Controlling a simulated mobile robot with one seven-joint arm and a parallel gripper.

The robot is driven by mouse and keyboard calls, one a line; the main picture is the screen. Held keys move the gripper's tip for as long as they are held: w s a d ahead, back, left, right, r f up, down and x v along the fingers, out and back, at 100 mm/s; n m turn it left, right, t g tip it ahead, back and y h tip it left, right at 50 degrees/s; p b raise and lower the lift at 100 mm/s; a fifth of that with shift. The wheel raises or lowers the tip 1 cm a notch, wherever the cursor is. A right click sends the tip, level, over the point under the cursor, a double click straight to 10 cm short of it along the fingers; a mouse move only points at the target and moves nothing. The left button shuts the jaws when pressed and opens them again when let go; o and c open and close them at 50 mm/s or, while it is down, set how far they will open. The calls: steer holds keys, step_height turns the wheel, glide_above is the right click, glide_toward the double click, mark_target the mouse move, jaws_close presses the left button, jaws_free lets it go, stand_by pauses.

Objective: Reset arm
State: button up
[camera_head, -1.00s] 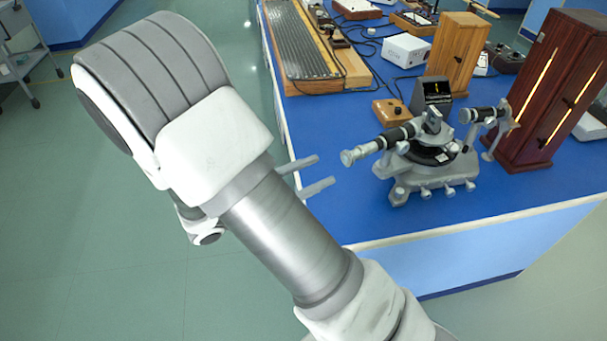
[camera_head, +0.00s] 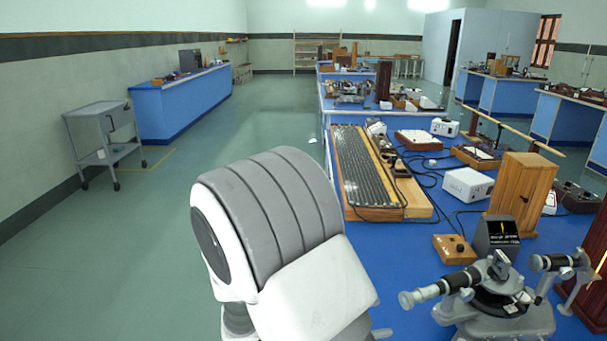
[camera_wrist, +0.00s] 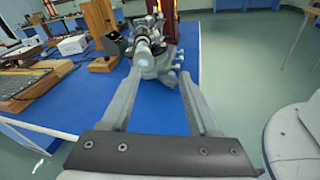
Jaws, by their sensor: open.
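My gripper (camera_wrist: 158,102) shows in the wrist view with its two fingers spread apart and nothing between them. Beyond the fingertips, a grey and black spectrometer (camera_wrist: 150,58) stands on the blue bench (camera_wrist: 150,110). In the head view my arm fills the lower middle, and the gripper's fingers are nearly all hidden behind it or below the frame. The spectrometer (camera_head: 492,300) stands there at the lower right, with its telescope pointing left. The gripper appears apart from it.
On the bench are a ridged wooden board (camera_head: 362,165), a white box (camera_head: 468,184), a wooden cabinet (camera_head: 523,190) and a small wooden box (camera_head: 454,249). A grey trolley (camera_head: 103,137) stands at the left wall. The floor between trolley and bench is clear.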

steer(key=s+d+r+m+g+y+p, duration=0.3)
steer(key=s+d+r+m+g+y, duration=0.15)
steer(key=s+r+m+y, duration=0.4)
steer(key=s+a+r+m+t+y+p, duration=0.1)
steer(key=a+r+m+t+y, duration=0.1)
steer(key=r+m+t+y, duration=0.1)
steer(key=s+a+r+m+t+y+p, duration=0.1)
steer(key=s+r+m+t+y, duration=0.1)
steer(key=r+m+t+y, duration=0.2)
steer(key=shift+s+a+r+m+y+p, duration=0.35)
steer(key=shift+r+m, duration=0.7)
steer(key=shift+r, duration=0.35)
steer(key=shift+w, duration=0.1)
